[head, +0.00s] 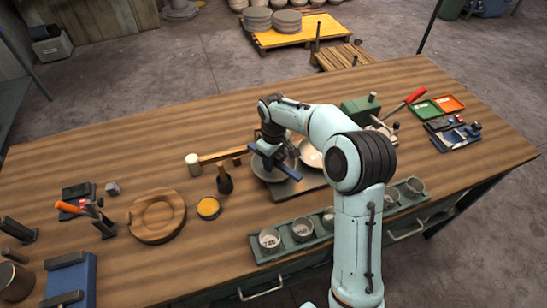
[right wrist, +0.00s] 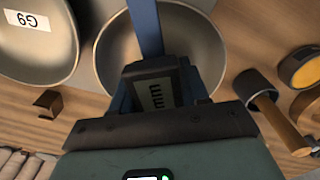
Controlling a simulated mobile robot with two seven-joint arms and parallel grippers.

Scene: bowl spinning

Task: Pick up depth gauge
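The depth gauge, a blue bar with a dark block and small display, shows at my right gripper in the head view (head: 284,170) and in the right wrist view (right wrist: 148,28). My right gripper (head: 268,150) points down and appears shut on the gauge, over a metal bowl (head: 259,172). This bowl (right wrist: 205,50) lies behind the gauge in the right wrist view. The fingertips are mostly hidden. My left gripper is not in view.
A bowl marked G9 (right wrist: 70,50) stands beside the first one. A mallet (head: 224,181), a yellow tin (head: 208,207) and a wooden ring (head: 157,216) lie to the left. A green tray with several cups (head: 303,229) lines the front edge.

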